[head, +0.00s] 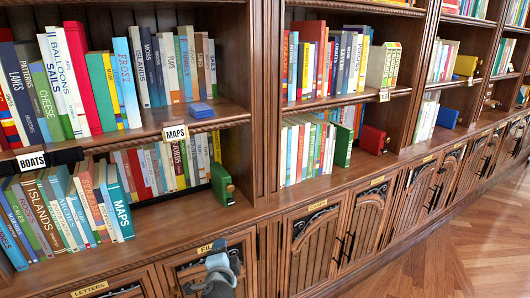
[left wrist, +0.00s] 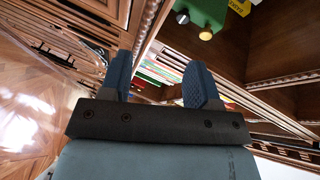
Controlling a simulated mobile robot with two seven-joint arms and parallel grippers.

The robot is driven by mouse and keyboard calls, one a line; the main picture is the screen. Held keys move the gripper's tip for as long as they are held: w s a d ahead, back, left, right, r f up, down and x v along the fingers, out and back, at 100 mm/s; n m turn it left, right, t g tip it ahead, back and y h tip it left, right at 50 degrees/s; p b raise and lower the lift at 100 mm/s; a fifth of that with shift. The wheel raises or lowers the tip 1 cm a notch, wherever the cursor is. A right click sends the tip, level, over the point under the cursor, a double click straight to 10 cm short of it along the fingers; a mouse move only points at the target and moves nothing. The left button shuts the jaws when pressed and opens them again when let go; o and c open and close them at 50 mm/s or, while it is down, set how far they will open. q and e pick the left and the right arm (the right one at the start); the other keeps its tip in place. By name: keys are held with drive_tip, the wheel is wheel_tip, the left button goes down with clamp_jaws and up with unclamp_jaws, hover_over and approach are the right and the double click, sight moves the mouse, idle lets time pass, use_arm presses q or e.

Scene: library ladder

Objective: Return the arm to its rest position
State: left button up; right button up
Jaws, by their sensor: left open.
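My left gripper (head: 222,268) shows at the bottom of the head view, in front of the lower cabinet doors. In the left wrist view its two blue fingers (left wrist: 158,82) are spread apart with nothing between them. Most of the arm behind it is out of the head view. My right gripper is in neither view.
A tall wooden bookcase (head: 262,110) full of books fills the head view. A green block with a knob (head: 222,183) stands on the lower shelf and also shows in the left wrist view (left wrist: 207,14). Wooden floor (head: 450,265) is clear at right.

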use_arm(q)
drive_tip(key=s+a+f+n+g+h, duration=0.1)
drive_tip(key=s+f+n+g, duration=0.1)
drive_tip(key=s+f, duration=0.45)
drive_tip(key=s+a+f+n+g+h, duration=0.1)
drive_tip(key=s+f+n+h, duration=0.2)
drive_tip(key=s, duration=0.6)
drive_tip(key=s+a+f+n+g+h, duration=0.1)
drive_tip(key=s+f+n, duration=0.15)
drive_tip(key=s, duration=0.65)
drive_tip(key=s+a+f+n+g, duration=0.1)
drive_tip(key=s+n, duration=0.2)
drive_tip(key=s, duration=0.7)
wheel_tip(320, 180, up, 14)
drive_tip(key=p, duration=1.7)
drive_tip(key=shift+s+a, duration=0.3)
drive_tip(key=shift+s, duration=0.05)
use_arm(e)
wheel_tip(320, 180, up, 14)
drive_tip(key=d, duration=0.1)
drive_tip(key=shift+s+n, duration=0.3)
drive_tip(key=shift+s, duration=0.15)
use_arm(q)
drive_tip(key=shift+f, duration=0.1)
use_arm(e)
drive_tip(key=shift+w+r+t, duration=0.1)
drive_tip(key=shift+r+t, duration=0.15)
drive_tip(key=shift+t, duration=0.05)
